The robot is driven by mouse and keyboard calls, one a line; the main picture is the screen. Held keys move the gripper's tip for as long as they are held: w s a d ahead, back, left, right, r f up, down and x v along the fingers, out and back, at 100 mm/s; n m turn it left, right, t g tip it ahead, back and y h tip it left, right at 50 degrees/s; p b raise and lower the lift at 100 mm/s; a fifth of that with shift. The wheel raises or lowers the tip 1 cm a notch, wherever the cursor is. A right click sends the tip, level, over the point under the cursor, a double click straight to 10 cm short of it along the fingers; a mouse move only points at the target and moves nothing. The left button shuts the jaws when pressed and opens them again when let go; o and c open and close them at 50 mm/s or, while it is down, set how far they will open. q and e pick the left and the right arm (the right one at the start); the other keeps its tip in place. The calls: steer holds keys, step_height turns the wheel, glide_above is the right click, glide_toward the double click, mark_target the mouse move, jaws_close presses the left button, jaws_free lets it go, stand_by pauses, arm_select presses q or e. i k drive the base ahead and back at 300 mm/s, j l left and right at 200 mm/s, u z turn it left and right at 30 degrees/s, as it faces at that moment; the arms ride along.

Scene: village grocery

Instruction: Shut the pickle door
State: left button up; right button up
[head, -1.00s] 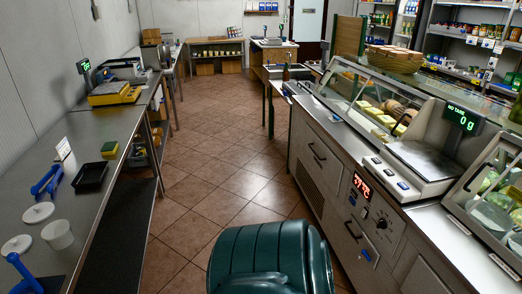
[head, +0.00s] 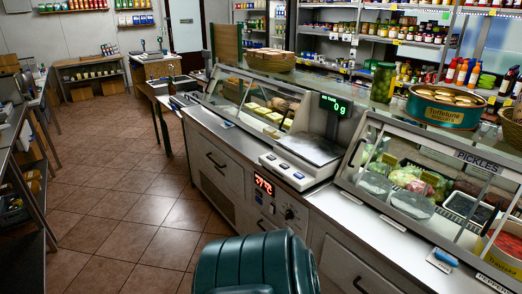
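The glass display case labelled PICKLES (head: 478,162) stands at the right, cut off by the picture's edge. Sloping glass panes with dark curved handles (head: 354,152) front it. Another dark handle (head: 498,222) shows farther right. Through the front I see wrapped green produce, pale round lids, a dark tray and a red-and-yellow box. I cannot tell from this angle whether the pickle door stands open or shut. Neither of my grippers is in view.
A scale (head: 310,148) reading 0 g stands left of the case. A biscuit tin (head: 444,106) and a green jar (head: 383,82) stand on the glass top. A small blue-handled item (head: 444,258) lies on the front ledge. The tiled floor (head: 130,210) at left is clear.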

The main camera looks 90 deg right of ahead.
mark_target(517, 176)
steer(key=z, duration=3.95)
